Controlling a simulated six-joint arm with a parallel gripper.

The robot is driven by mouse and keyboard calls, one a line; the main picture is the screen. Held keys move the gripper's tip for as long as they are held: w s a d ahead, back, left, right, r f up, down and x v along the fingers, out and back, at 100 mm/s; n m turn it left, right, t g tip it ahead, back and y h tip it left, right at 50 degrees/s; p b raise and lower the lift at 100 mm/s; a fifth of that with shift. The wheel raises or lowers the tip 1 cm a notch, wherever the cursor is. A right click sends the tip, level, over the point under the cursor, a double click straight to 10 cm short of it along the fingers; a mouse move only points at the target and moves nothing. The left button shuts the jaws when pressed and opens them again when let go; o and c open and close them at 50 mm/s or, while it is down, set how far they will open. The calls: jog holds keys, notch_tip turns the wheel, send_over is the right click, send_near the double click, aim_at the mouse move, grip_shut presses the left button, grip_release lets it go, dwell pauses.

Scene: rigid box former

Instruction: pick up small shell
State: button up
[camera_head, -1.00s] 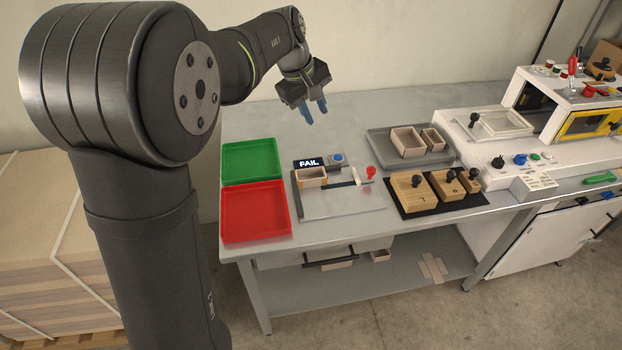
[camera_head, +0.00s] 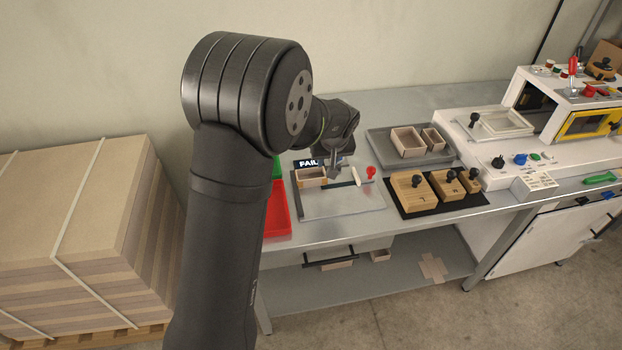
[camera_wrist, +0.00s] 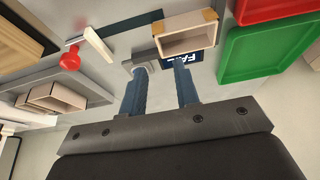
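The small shell (camera_head: 432,139) is an open pale cardboard box on the grey tray (camera_head: 375,141), beside a larger shell (camera_head: 406,142). The tray's shells also show at the left of the wrist view, partly cut off. My gripper (camera_head: 336,165) is over the gauge plate (camera_head: 345,203), left of the tray and apart from the small shell. In the wrist view its two blue fingers (camera_wrist: 160,72) are spread with nothing held between them. Another open shell with tan corners (camera_head: 311,177) sits at the plate's back left; the wrist view shows it just beyond the fingers (camera_wrist: 187,38).
Wooden blocks with black knobs (camera_head: 411,193) stand on a black mat in front of the tray. A red-knobbed clamp (camera_head: 370,173) is on the plate. Red (camera_wrist: 262,8) and green (camera_wrist: 262,50) trays lie on the other side. A white machine (camera_head: 500,125) stands to the right.

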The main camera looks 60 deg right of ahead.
aim_at(311, 177)
jog(key=x, duration=0.8)
jog(key=shift+d+f, duration=0.1)
jog(key=shift+f, duration=0.15)
grip_shut()
